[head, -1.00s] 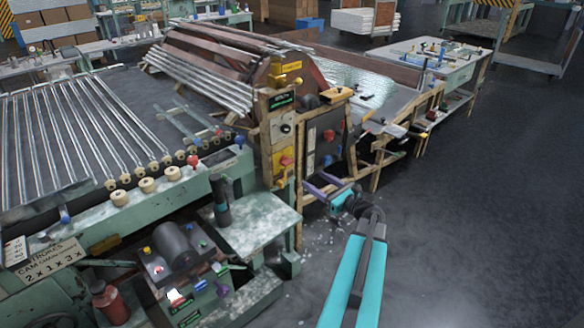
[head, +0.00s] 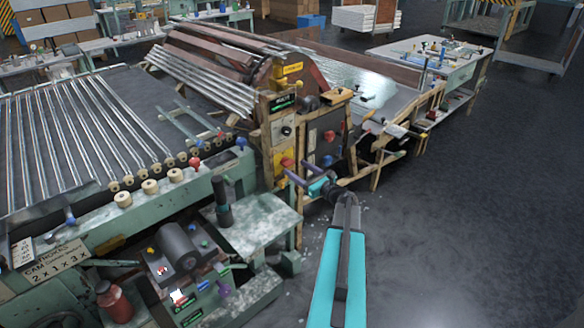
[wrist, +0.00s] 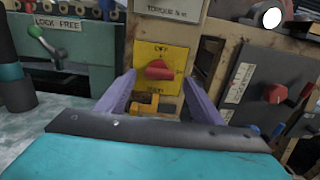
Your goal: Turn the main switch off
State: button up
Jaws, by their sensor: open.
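The main switch appears to be the red rotary knob (wrist: 159,70) on a yellow plate (wrist: 176,57) in the wrist view. The knob's bar lies roughly level, and the small lettering above and below it is hard to read. My gripper (wrist: 159,77) is open, with one purple finger on each side of the knob and slightly below it. I cannot tell whether the fingers touch it. In the head view my gripper (head: 289,171) is at the wooden post, and its fingers partly hide the yellow plate (head: 287,159).
A yellow-orange fitting (wrist: 146,106) sits just under the plate. A green machine with a "LOCK FREE" label (wrist: 58,24) stands left. The floor (head: 450,220) on the right is clear.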

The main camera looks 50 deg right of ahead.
aim_at(288, 163)
jog(key=shift+w, duration=1.35)
jog(key=shift+c, duration=0.2)
jog(key=c, duration=1)
jog(key=shift+a+f, duration=0.15)
jog(key=shift+a, duration=0.05)
jog(key=shift+d, duration=0.1)
